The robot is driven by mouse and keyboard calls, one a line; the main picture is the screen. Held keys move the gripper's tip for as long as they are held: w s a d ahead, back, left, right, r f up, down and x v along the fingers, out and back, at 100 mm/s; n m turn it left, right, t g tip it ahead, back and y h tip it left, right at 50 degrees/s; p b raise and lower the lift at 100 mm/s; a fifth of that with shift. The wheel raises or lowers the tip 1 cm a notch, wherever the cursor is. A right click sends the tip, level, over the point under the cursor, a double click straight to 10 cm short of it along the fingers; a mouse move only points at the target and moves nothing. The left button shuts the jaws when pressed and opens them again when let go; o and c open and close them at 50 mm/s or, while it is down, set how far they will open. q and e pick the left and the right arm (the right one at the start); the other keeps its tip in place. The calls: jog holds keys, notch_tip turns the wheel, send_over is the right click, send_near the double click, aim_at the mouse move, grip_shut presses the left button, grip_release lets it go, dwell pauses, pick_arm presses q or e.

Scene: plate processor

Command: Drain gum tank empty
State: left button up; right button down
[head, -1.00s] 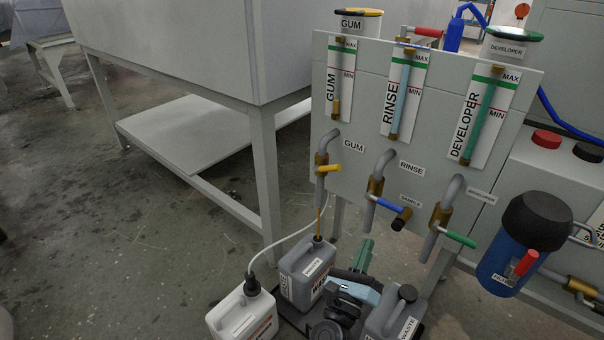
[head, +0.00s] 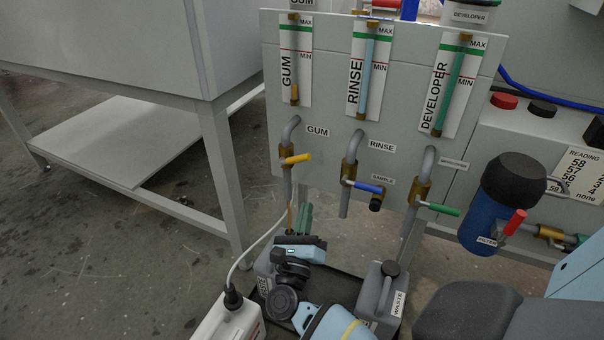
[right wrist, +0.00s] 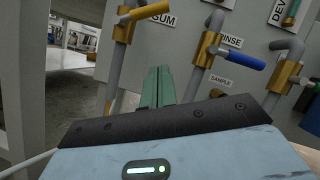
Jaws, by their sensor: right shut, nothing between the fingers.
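The gum valve (head: 288,156) has a yellow handle (head: 297,159) pointing sideways to the right; the handle also shows in the right wrist view (right wrist: 147,12). The gum gauge (head: 296,62) shows a short amber column below the MIN mark. A thin amber stream (head: 290,216) falls from the gum outlet pipe. A grey canister (head: 263,267) stands below, partly hidden by my right arm. My right gripper (head: 306,212), with green fingers, is shut and empty, below and right of the yellow handle and apart from it. My left gripper is not in view.
The rinse valve (head: 352,172) with blue handle and developer valve (head: 424,190) with green handle are to the right. The waste canister (head: 377,290) stands on a dark tray (head: 335,288). A blue filter (head: 484,222) hangs at right.

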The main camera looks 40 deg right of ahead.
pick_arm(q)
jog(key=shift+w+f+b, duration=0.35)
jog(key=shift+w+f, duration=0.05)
pick_arm(e)
jog(key=w+d+r, duration=0.3)
jog(key=w+r, duration=0.2)
jog(key=r, duration=0.1)
jog(key=shift+w+d, duration=0.15)
jog(key=shift+d, duration=0.25)
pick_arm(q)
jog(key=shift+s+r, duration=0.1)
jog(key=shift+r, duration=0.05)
pick_arm(e)
jog(key=shift+r, duration=0.1)
pick_arm(q)
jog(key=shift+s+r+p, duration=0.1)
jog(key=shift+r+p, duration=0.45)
jog(key=shift+p, duration=0.15)
pick_arm(e)
jog(key=shift+r+n+t+y, duration=0.2)
jog(key=shift+n+t+y, duration=0.1)
jog(key=shift+n, duration=0.2)
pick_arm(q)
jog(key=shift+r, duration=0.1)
